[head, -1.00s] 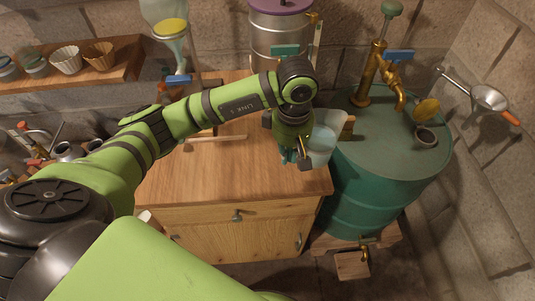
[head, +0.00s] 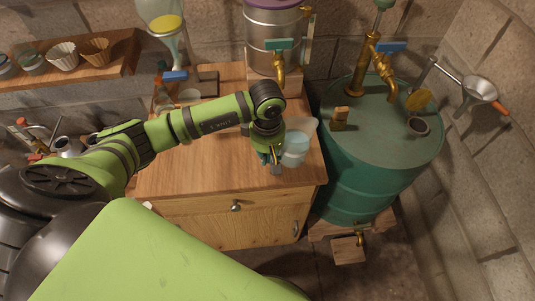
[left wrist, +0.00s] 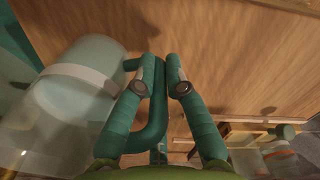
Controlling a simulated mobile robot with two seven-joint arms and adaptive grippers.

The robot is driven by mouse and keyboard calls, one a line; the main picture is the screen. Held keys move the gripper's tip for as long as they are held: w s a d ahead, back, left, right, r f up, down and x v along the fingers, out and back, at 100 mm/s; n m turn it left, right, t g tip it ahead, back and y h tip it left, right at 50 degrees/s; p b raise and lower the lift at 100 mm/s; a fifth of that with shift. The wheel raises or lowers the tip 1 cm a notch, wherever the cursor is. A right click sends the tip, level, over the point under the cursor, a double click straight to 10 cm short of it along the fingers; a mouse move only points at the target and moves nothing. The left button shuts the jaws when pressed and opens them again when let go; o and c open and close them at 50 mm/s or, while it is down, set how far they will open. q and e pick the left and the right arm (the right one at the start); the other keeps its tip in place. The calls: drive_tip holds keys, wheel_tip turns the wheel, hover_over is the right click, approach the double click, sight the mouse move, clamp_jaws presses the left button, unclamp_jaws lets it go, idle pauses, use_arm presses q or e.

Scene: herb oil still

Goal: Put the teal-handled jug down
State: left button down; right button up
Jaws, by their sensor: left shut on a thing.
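The teal-handled jug (head: 297,146) is clear, with pale liquid in it. It is over the right front part of the wooden cabinet top (head: 215,168). My left gripper (head: 272,163) is at its left side in the head view, shut on the handle. In the left wrist view the jug body (left wrist: 75,85) is at left, and its teal handle (left wrist: 154,132) lies between the two fingers of the gripper (left wrist: 161,80). I cannot tell whether the jug's base touches the wood. My right gripper is not in view.
A steel still (head: 272,38) with a tap is behind. A glass funnel vessel (head: 168,25) is at back left. The cabinet top's front left is clear.

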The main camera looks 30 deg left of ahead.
use_arm(q)
drive_tip(key=c, duration=1.3)
unclamp_jaws()
drive_tip(key=shift+r, duration=0.4)
wheel_tip(320, 180, up, 10)
drive_tip(key=b, duration=0.3)
drive_tip(key=shift+r, duration=0.65)
